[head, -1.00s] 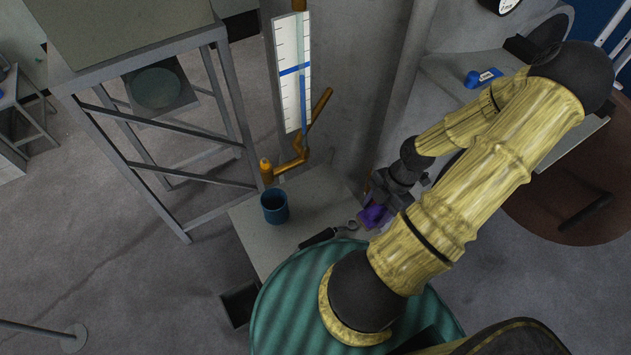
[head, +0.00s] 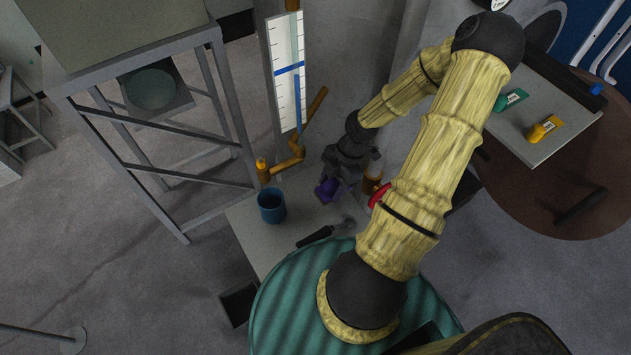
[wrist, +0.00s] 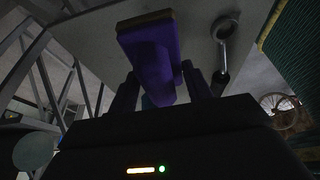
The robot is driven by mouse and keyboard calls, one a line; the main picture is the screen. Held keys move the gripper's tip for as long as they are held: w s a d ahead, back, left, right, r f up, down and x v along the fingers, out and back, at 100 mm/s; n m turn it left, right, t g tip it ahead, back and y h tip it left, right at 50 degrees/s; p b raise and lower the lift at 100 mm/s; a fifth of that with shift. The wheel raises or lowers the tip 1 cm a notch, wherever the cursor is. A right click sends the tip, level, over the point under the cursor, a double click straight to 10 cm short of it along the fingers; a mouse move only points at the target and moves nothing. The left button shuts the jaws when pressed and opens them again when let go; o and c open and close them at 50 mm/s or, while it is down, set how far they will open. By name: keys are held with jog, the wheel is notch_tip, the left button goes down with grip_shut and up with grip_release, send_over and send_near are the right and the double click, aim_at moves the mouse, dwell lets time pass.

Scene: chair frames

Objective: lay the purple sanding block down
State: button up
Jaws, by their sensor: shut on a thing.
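The purple sanding block (head: 328,190) is held in my gripper (head: 340,178) over the grey bench top (head: 245,222). In the wrist view the purple block (wrist: 155,55) sits between the two fingers of my gripper (wrist: 160,88), with a tan strip along its far edge. The fingers are shut on it. The bench top fills the background behind the block there. Whether the block touches the bench is hard to tell.
A blue cup (head: 271,206) stands on the bench left of the block. A dark-handled tool (head: 318,236) with a ring end lies nearer me. A brown and red object (head: 373,190) is just right of my gripper.

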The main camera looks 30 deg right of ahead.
send_over(311, 192)
jog(key=d, duration=0.1)
jog(key=shift+w+d, duration=0.1)
jog(key=shift+d, duration=0.1)
jog(key=shift+f, duration=1.8)
jog(key=shift+c, duration=0.5)
jog(key=o, duration=1.1)
jog(key=shift+r, duration=0.1)
jog(key=p+v, duration=0.1)
jog(key=v, duration=1.1)
